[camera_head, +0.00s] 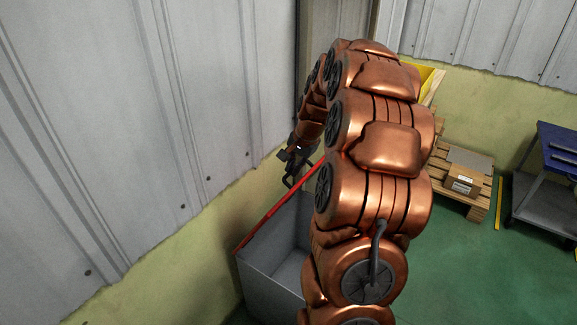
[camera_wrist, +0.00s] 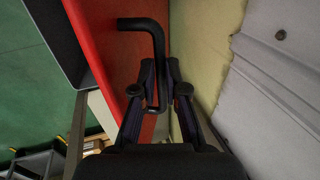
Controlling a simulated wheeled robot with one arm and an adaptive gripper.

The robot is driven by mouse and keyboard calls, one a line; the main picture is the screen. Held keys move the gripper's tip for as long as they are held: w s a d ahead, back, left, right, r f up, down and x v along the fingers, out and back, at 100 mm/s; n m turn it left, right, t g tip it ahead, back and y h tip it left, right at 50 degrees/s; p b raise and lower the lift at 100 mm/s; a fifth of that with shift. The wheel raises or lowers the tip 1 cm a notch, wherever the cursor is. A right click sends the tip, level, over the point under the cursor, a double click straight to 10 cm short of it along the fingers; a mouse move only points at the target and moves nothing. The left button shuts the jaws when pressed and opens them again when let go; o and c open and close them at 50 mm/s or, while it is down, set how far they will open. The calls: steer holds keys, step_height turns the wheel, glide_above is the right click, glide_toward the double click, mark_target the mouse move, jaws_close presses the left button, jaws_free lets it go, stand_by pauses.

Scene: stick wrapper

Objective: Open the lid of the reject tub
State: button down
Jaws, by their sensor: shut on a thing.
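The reject tub (camera_head: 268,285) is a grey open-topped bin beside the wall, partly hidden behind my arm. Its red lid (camera_head: 268,212) stands raised, seen almost edge-on along the wall side of the tub. In the wrist view the red lid (camera_wrist: 112,45) fills the upper left, with a bent black handle (camera_wrist: 140,23) on it. My gripper (camera_wrist: 159,82) is shut on the handle's bar, which lies between its two fingers. In the head view my gripper (camera_head: 294,166) is small and dark at the lid's far upper part.
A corrugated wall (camera_head: 190,120) runs close along the lid's left side. A wooden pallet (camera_head: 455,185) with a box (camera_head: 464,180) and a blue-and-grey cart (camera_head: 545,195) stand at the right. Green floor (camera_head: 465,265) between them is clear.

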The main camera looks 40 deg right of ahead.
steer(key=c, duration=1.2)
jaws_free()
steer(key=v, duration=1.2)
